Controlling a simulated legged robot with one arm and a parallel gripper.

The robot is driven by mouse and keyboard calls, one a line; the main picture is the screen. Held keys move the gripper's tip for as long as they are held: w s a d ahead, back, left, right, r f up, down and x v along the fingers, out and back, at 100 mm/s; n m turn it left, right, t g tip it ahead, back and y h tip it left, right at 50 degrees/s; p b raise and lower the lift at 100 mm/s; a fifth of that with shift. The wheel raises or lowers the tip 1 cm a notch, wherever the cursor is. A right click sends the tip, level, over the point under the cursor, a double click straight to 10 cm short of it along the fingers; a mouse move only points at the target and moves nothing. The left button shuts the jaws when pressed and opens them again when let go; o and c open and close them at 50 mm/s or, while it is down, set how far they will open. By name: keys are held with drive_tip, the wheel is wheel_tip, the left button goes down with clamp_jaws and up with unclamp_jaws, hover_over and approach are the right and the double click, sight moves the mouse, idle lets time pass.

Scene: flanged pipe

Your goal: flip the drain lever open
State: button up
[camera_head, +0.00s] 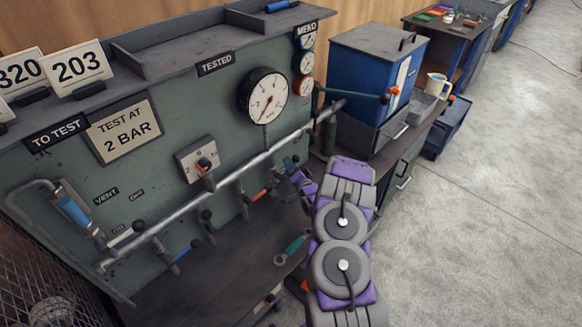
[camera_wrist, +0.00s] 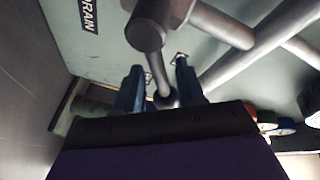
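In the wrist view a dark drain lever (camera_wrist: 157,70) runs down from a round valve end (camera_wrist: 149,27) to a ball tip between my fingers. A DRAIN label (camera_wrist: 88,14) is on the green panel beside it. My gripper (camera_wrist: 160,75) is open, with one blue finger on each side of the lever and gaps showing at the upper part; contact lower down cannot be told. In the head view my gripper (camera_head: 297,178) is at the right end of the panel, below the pipe (camera_head: 225,166). The drain lever cannot be made out there, as my gripper and arm cover that area.
Several other valve handles hang along the pipe, among them a blue one (camera_head: 182,256). A pressure gauge (camera_head: 264,96) sits above.

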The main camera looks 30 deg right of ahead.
clamp_jaws()
idle(0.3)
drive_tip(key=n+p, duration=0.1)
drive_tip(key=r+n+p, duration=0.1)
drive_tip(key=p, duration=0.1)
drive_tip(key=shift+s+a+t, duration=0.15)
drive_tip(key=shift+a+t, duration=0.15)
drive_tip(key=shift+t, duration=0.1)
drive_tip(key=shift+a+n+p, duration=0.15)
drive_tip(key=shift+n+p, duration=0.15)
drive_tip(key=shift+n, duration=0.1)
unclamp_jaws()
